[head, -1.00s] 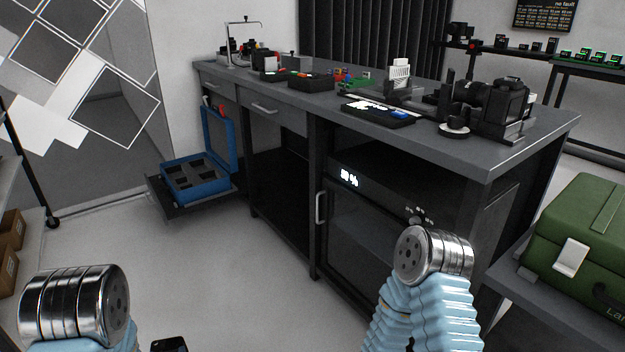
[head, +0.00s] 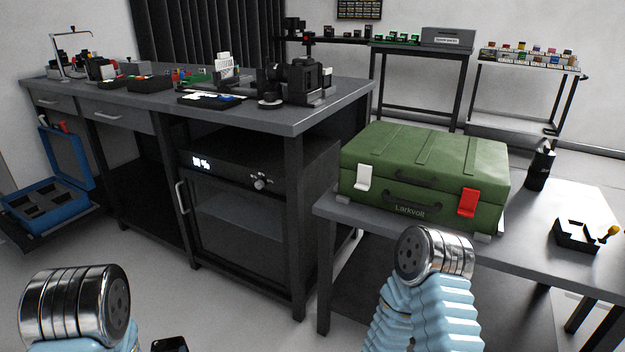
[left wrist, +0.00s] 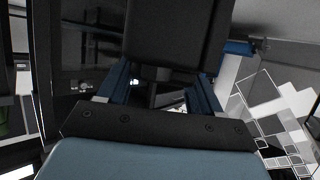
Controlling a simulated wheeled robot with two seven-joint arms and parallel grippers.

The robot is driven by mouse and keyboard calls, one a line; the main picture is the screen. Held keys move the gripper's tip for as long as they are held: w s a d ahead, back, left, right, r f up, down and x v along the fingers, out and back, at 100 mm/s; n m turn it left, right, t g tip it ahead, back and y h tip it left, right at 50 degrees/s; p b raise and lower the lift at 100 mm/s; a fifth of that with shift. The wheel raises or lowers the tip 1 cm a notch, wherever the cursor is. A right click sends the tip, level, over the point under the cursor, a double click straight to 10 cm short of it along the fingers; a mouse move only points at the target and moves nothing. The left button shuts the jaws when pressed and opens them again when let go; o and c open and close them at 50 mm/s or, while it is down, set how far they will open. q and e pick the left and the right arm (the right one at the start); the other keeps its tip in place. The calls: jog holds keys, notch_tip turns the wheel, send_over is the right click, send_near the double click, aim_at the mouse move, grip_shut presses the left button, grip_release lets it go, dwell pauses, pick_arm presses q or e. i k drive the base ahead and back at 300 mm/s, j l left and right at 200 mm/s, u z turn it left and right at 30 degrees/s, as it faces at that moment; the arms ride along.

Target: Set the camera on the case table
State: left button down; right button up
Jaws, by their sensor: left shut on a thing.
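My left gripper (left wrist: 165,95) is shut on a dark boxy thing (left wrist: 178,28), seemingly the camera, between its blue fingers in the left wrist view. The thing is cut off by the top edge and its features are too dark to read. A small dark object (head: 169,344) at the bottom edge of the head view may be part of it. The case table (head: 335,208), a grey-topped table at right, carries a green case (head: 425,165) with a white and a red latch. My right gripper is outside both current views; only its arm shows.
A workbench (head: 340,105) with black equipment (head: 300,80) is at left. An open blue case (head: 45,200) sits low at far left.

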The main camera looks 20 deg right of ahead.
aim_at(579, 208)
jog(key=z, duration=0.45)
jog(key=k+z, duration=0.1)
jog(key=z, duration=0.3)
jog(key=l+z, duration=0.1)
jog(key=z, duration=0.75)
jog(key=l+z, duration=0.15)
jog(key=z, duration=0.3)
